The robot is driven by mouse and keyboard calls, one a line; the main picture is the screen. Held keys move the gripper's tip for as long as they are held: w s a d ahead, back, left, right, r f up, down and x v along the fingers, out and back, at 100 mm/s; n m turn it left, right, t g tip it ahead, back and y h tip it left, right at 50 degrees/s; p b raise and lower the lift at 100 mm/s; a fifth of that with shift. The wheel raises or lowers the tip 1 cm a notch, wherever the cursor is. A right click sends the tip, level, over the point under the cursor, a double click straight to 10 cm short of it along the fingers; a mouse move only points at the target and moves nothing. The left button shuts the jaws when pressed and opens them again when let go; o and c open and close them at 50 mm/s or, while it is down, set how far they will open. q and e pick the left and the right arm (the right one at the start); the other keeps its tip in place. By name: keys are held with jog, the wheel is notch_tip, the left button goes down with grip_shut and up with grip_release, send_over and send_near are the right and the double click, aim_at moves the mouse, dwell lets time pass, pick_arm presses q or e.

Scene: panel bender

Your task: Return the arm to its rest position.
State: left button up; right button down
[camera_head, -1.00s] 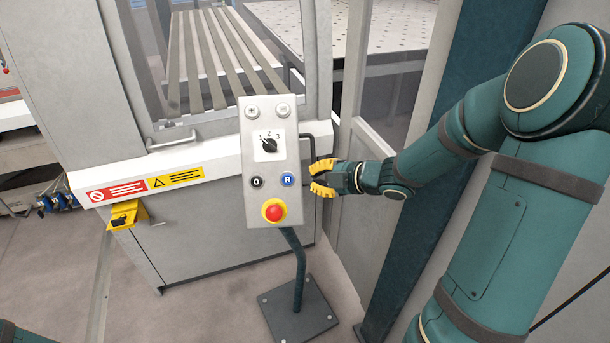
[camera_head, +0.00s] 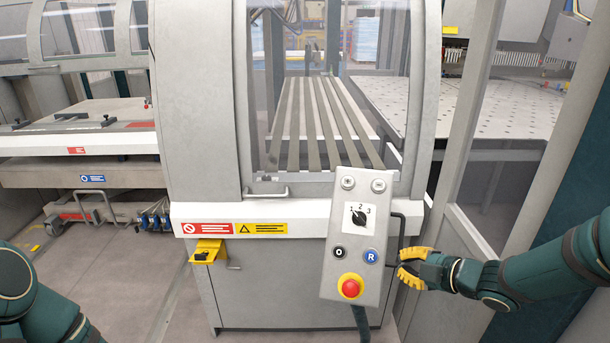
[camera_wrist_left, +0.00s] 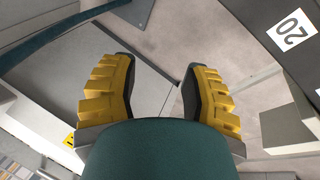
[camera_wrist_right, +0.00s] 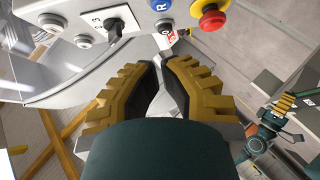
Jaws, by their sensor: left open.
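My right arm (camera_head: 555,268) reaches in from the right in the head view. Its gripper (camera_head: 405,270), with yellow fingers, is just right of the grey control panel (camera_head: 325,282), beside the panel's dark side handle. In the right wrist view its fingertips (camera_wrist_right: 162,66) are close together with nothing seen held; whether they fully meet is unclear. The panel's buttons and knob show beyond them. My left arm (camera_head: 40,305) shows at the lower left of the head view; its gripper is outside that view. In the left wrist view the left gripper (camera_wrist_left: 158,68) is open and empty above the floor.
The panel carries a red stop button (camera_head: 350,287), a blue R button (camera_head: 371,256) and a selector knob (camera_head: 359,218). Behind it stands the machine front with a handle (camera_head: 266,192) and yellow bracket (camera_head: 207,250). A glazed frame (camera_head: 470,215) stands at right. Floor (camera_head: 125,290) is clear at left.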

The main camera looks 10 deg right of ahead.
jog(key=w+a+f+m+g+b, duration=0.1)
jog(key=w+a+f+m+g, duration=0.15)
jog(key=a+f+m, duration=0.9)
jog(key=s+a+f+m+g, duration=0.3)
jog(key=s+a+f+m, duration=0.1)
jog(key=s+a+f, duration=0.2)
jog(key=s+a+f+m+g+h, duration=0.1)
jog(key=s+a+f+m+g, duration=0.2)
jog(key=s+a+f, duration=0.4)
notch_tip(320, 180, down, 4)
jog(key=shift+s+f+m+g+b, duration=0.2)
jog(key=shift+s+m+g+b, duration=0.15)
jog(key=shift+s+g+b, duration=0.15)
